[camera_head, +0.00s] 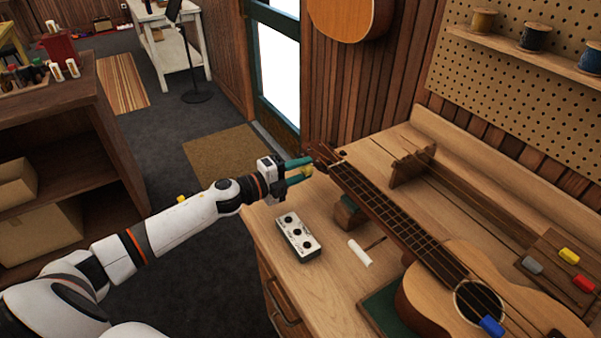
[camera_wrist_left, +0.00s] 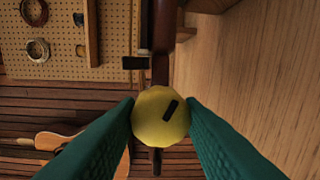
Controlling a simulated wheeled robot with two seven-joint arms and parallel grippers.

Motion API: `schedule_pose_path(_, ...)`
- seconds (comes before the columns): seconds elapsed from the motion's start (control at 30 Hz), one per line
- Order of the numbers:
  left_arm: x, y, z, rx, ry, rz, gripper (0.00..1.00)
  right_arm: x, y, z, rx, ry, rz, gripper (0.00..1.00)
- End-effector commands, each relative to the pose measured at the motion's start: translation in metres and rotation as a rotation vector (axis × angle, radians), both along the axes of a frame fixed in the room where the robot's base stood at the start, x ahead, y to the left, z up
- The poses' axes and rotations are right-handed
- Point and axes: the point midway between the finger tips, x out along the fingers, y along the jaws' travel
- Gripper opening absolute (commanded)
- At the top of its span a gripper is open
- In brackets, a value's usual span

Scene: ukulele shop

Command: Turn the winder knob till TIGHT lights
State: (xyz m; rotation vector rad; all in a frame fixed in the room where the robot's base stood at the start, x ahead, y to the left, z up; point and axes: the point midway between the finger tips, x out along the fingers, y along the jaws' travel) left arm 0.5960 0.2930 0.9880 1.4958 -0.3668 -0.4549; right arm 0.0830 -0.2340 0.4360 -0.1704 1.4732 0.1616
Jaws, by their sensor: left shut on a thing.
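The yellow winder knob (camera_wrist_left: 161,117) sits between the green fingers of my left gripper (camera_wrist_left: 161,115), with a short black mark on its face tilted to the right at the top. In the head view the left gripper (camera_head: 300,168) is shut on the knob (camera_head: 307,171) at the ukulele's headstock (camera_head: 322,154). The ukulele (camera_head: 465,285) lies on the bench with its neck propped on a block (camera_head: 349,214). A pale box (camera_head: 298,238) with three dark round spots lies beside it; I see no lit lamp or readable word on it. My right gripper is out of view.
A white cylinder (camera_head: 360,253) lies on the bench (camera_head: 320,285) near the box. A wooden string rack (camera_head: 412,166) and a board with coloured pegs (camera_head: 545,263) stand behind the ukulele. Pegboard and spool shelf (camera_head: 525,50) line the wall.

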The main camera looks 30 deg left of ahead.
Motion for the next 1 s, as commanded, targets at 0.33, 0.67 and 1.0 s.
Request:
schedule_pose_path(0.33, -0.001, -0.001, -0.003, 0.229, -0.134, -0.002, 0.11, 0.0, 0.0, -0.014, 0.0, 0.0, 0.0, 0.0)
schedule_pose_path(0.67, -0.001, -0.001, -0.002, 0.339, -0.197, -0.002, 0.11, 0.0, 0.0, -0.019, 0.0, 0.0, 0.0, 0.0)
schedule_pose_path(1.0, -0.001, -0.001, -0.002, 0.359, -0.209, -0.002, 0.11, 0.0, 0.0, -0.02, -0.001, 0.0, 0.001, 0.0)
